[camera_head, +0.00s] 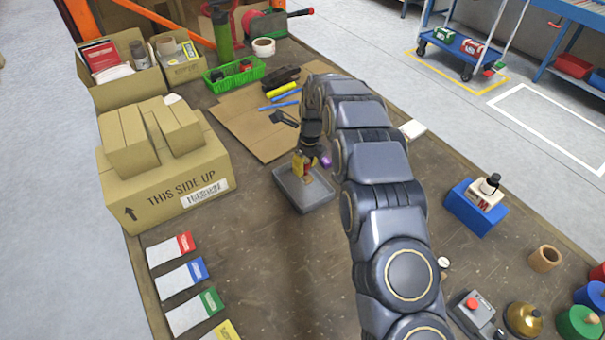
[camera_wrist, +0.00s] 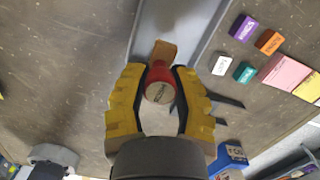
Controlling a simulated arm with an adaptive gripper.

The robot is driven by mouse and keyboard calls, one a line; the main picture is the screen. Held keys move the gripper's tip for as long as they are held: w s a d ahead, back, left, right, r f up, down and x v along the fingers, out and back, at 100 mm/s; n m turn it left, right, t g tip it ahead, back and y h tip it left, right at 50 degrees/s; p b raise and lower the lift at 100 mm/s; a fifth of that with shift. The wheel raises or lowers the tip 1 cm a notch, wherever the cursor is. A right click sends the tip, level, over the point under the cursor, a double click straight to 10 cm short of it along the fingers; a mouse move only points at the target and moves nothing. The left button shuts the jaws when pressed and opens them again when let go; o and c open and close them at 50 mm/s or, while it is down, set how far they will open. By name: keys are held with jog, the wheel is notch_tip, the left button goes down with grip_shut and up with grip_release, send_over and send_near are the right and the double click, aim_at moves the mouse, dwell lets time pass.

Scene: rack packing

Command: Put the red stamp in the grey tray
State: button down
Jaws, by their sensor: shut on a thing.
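The grey tray (camera_head: 318,204) lies flat on the brown table in the head view, and its grey surface (camera_wrist: 195,25) also shows at the top of the wrist view. My gripper (camera_head: 303,165), with yellow finger pads, points down over the tray. In the wrist view my gripper (camera_wrist: 160,95) has its two fingers closed around the red stamp (camera_wrist: 158,73), which has a round labelled end facing the camera and a tan part beyond it. A little red of the stamp shows at the fingertips in the head view. I cannot tell whether the stamp touches the tray floor.
A large cardboard box (camera_head: 165,190) stands left of the tray. Several colour-tipped cards (camera_head: 185,278) lie at the front left. Small coloured blocks (camera_wrist: 268,41) lie right of the tray in the wrist view. A blue block (camera_head: 472,212) stands right of my arm.

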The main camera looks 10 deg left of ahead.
jog(key=shift+w+a+f, duration=0.2)
jog(key=shift+w+f, duration=0.3)
jog(key=shift+f, duration=0.15)
jog(key=shift+w+a+f, duration=0.25)
jog(key=shift+w+f, duration=0.3)
jog(key=shift+f, duration=0.15)
jog(key=shift+w+a+f, duration=0.2)
jog(key=shift+w+f, duration=0.3)
jog(key=shift+f, duration=1.6)
jog(key=shift+f, duration=0.2)
jog(key=c, duration=0.9)
grip_release()
jog(key=shift+r, duration=0.1)
